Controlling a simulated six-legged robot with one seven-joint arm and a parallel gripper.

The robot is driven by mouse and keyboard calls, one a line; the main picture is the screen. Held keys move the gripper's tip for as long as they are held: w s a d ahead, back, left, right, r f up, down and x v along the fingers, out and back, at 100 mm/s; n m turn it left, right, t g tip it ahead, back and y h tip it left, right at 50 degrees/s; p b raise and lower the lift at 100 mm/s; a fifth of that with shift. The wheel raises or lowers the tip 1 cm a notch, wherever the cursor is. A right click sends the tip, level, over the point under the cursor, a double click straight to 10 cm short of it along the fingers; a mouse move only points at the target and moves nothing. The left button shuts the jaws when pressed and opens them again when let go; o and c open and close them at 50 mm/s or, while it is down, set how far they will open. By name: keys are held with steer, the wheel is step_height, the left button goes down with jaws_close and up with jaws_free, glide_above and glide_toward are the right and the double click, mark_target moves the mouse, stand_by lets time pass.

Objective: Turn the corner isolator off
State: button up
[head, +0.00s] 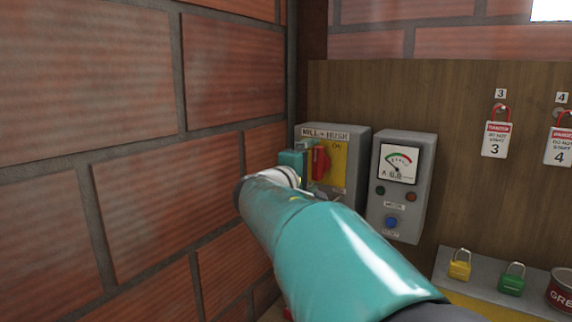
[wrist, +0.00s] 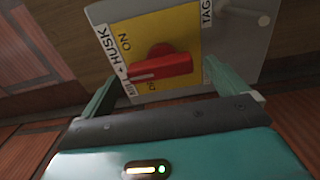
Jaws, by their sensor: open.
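The corner isolator is a grey box (head: 358,150) labelled "MILL + HUSK" against the wooden board, close to the brick corner. It has a yellow plate (wrist: 192,25) and a red rotary handle (head: 321,161). In the wrist view the handle (wrist: 165,66) lies nearly level across the picture, with "ON" above its left end and a partly hidden label below. I cannot tell exactly which mark it points to. My gripper (wrist: 160,88) is open, its teal fingers to the left and right of the handle's near side. Contact cannot be told. In the head view my arm hides part of the box.
A grey meter box (head: 403,187) with a dial, small lamps and a blue button stands just right. Red danger tags (head: 496,139) hang farther right. A yellow padlock (head: 459,267), a green padlock (head: 511,281) and a tin (head: 562,291) are on a ledge. A brick wall (head: 130,150) bounds the left.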

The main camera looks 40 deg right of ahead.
mark_target(313, 167)
steer(key=x, duration=0.3)
steer(key=shift+d, duration=0.2)
steer(key=shift+w, duration=0.1)
steer(key=c, duration=1)
steer(key=shift+n, duration=0.3)
steer(key=n, duration=0.4)
steer(key=shift+w+a, duration=0.1)
steer(key=n, duration=0.4)
steer(key=shift+w+n, duration=0.1)
steer(key=shift+n, duration=0.3)
steer(key=n, duration=0.4)
steer(key=shift+f+n, duration=0.15)
steer(key=shift+n, duration=0.15)
steer(key=shift+f+n, duration=0.15)
steer(key=shift+n, duration=1.95)
